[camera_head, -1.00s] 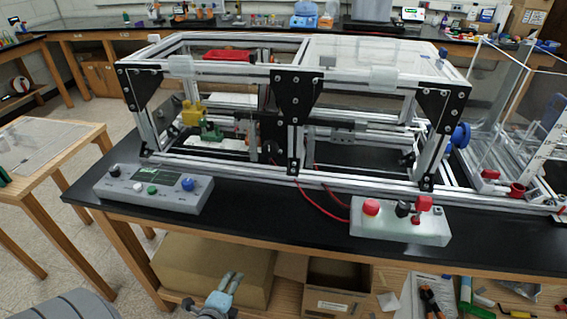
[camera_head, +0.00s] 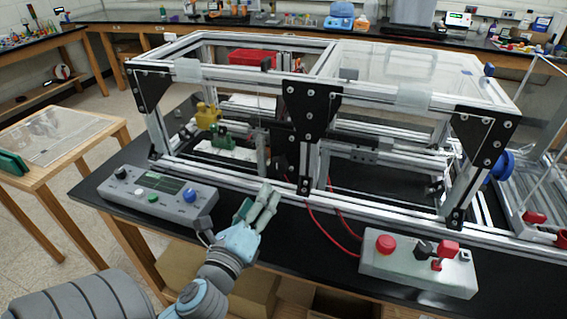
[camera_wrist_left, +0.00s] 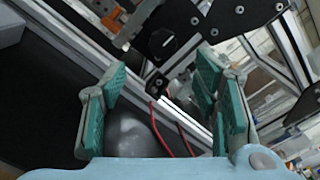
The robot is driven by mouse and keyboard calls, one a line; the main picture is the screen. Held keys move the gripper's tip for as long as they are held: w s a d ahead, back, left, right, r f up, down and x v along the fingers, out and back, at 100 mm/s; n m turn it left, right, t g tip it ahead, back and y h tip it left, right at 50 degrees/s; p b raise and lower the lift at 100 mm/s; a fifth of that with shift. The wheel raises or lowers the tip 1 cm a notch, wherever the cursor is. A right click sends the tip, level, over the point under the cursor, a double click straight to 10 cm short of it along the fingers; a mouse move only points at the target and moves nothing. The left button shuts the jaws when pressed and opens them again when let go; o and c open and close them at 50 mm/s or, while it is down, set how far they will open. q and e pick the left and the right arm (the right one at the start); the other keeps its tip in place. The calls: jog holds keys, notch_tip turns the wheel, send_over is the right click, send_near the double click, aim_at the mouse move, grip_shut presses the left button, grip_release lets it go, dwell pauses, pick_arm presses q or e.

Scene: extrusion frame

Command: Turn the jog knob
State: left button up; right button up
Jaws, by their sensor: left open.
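My left gripper (camera_head: 257,206) is open and empty above the table's front edge, right of the grey control box (camera_head: 150,207). The box carries a small screen, a black knob (camera_head: 120,173), a blue knob (camera_head: 190,196) and small buttons. Its labels are too small to read, so I cannot tell which control is the jog knob. In the left wrist view my gripper's teal pads (camera_wrist_left: 160,95) stand wide apart with nothing between them. Beyond them shows a round black knob (camera_wrist_left: 162,43) with a white mark, on the frame. My right gripper is not in view.
The aluminium extrusion frame (camera_head: 390,93) stands behind the gripper with black corner plates. A pale box (camera_head: 410,272) with a red button and switches sits at the right front, and a blue handwheel (camera_head: 503,165) is on the frame's right side. Red cables (camera_head: 325,232) run between.

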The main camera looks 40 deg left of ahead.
aim_at(276, 168)
pick_arm(q)
jog(key=x, duration=0.6)
jog(key=shift+w+r, duration=0.3)
jog(key=shift+r, duration=0.05)
jog(key=x, duration=0.6)
jog(key=shift+d+f, duration=0.2)
jog(key=shift+f, duration=0.15)
jog(key=shift+s+r, duration=0.1)
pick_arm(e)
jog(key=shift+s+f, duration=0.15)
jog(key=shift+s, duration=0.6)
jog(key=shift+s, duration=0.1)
pick_arm(q)
jog(key=c, duration=1.2)
jog(key=shift+o, duration=0.2)
jog(key=shift+n, duration=0.4)
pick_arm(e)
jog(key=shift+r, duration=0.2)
